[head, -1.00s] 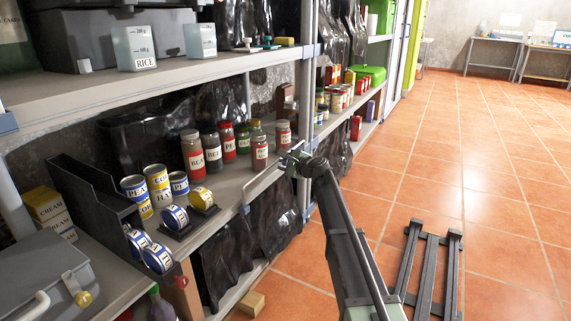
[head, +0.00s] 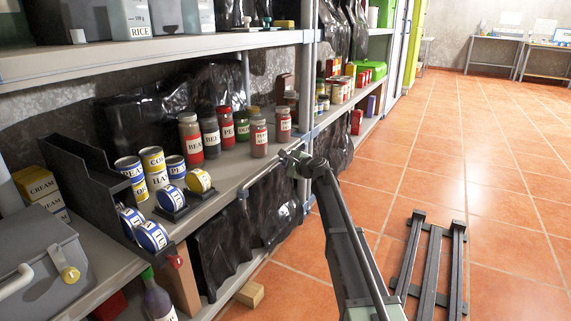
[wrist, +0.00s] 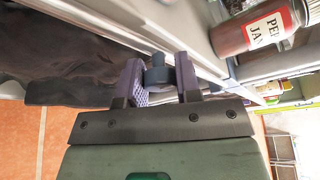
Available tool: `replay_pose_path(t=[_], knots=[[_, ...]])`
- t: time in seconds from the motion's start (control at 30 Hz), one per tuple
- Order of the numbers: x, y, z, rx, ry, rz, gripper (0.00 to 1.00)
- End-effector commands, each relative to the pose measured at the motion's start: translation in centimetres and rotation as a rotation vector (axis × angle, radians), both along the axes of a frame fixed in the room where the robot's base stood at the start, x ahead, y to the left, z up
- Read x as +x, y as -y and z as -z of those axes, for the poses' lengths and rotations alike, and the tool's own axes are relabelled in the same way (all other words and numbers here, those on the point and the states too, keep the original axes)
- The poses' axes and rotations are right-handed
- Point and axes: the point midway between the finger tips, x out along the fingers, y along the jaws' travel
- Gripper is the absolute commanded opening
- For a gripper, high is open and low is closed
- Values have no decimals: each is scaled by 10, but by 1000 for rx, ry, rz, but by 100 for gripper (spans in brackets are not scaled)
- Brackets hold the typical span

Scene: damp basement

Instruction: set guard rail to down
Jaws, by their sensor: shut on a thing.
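The guard rail (head: 264,177) is a thin pale bar along the front edge of the middle shelf, in front of the jars. In the head view it lies close to the shelf edge. My gripper (head: 291,158) is at the rail's far end, beside a shelf upright. In the wrist view my gripper (wrist: 158,78) is shut on a blue-grey knob (wrist: 157,72), with one jaw on each side. A pale bar runs diagonally just beyond the knob. My own gripper and wrist hide part of the rail's far end in the head view.
Cans (head: 153,168) stand further left. Dark plastic sheeting (head: 270,215) hangs below the shelf. The tiled floor (head: 470,165) to the right is largely clear.

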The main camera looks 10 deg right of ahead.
Motion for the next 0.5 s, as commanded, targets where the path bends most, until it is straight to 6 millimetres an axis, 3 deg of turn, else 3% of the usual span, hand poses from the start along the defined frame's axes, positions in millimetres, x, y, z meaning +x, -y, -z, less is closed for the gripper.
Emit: replay_pose_path(t=[0.13,0.17,0.3,0.5], knots=[[-3,0,2,-7,-3,-4,0],[-3,0,2,-7,-3,-4,34],[-3,0,1,-7,-2,-3,56],[-2,0,1,-5,-2,-3,57]])
